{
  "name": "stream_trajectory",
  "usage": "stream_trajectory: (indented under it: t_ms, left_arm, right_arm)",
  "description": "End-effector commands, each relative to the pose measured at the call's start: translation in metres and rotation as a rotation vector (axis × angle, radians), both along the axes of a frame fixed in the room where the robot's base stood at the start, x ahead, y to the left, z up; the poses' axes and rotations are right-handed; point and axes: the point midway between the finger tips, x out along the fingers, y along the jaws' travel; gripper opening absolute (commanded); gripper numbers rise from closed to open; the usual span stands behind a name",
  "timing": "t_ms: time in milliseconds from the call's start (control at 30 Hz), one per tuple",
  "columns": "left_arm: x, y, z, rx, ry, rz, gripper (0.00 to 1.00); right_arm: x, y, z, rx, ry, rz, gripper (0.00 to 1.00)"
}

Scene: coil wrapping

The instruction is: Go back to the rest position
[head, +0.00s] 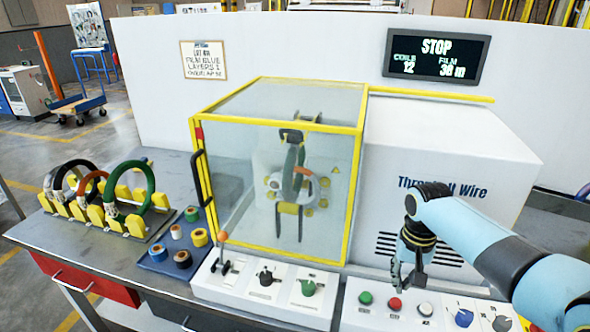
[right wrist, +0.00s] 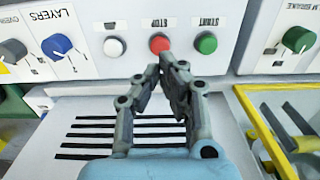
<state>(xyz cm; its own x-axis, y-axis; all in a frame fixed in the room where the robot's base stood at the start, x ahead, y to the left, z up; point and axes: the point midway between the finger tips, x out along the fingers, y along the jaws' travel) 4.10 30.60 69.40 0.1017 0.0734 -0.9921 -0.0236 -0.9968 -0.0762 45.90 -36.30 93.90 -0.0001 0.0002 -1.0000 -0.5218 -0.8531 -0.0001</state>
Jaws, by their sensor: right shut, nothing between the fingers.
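My right gripper (head: 404,282) is shut and empty, its fingers pointing down over the right control panel (head: 380,318). In the right wrist view its fingertips (right wrist: 168,62) meet just below the red button (right wrist: 159,43); I cannot tell whether they touch it. The red button (head: 394,304) also shows in the head view, between the green button (head: 365,298) and the white button (head: 425,309). My left gripper is not in view.
A yellow-framed clear guard (head: 275,110) encloses a coil on the wrapping machine. A lever and knobs sit on the left panel (head: 265,296). Coils stand on a rack (head: 110,215) at left, beside a blue tray (head: 158,262) of film rolls. The display (head: 436,57) reads STOP.

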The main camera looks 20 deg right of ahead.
Motion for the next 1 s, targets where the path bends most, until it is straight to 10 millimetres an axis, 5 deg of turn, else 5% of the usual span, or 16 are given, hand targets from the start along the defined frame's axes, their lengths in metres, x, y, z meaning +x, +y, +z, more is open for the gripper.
stream_trajectory:
  t_ms: [367,533,700,1000]
  left_arm:
    - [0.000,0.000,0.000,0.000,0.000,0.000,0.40]
    - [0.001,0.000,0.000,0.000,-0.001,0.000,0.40]
    - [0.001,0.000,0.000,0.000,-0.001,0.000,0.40]
    - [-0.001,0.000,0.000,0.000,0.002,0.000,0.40]
  right_arm:
    - [-0.013,0.008,0.001,-0.011,-0.017,0.053,0.00]
    - [-0.060,0.034,0.018,-0.049,-0.079,0.229,0.00]
    - [-0.118,0.062,0.060,-0.092,-0.154,0.402,0.00]
    - [-0.179,0.083,0.123,-0.137,-0.233,0.544,0.00]
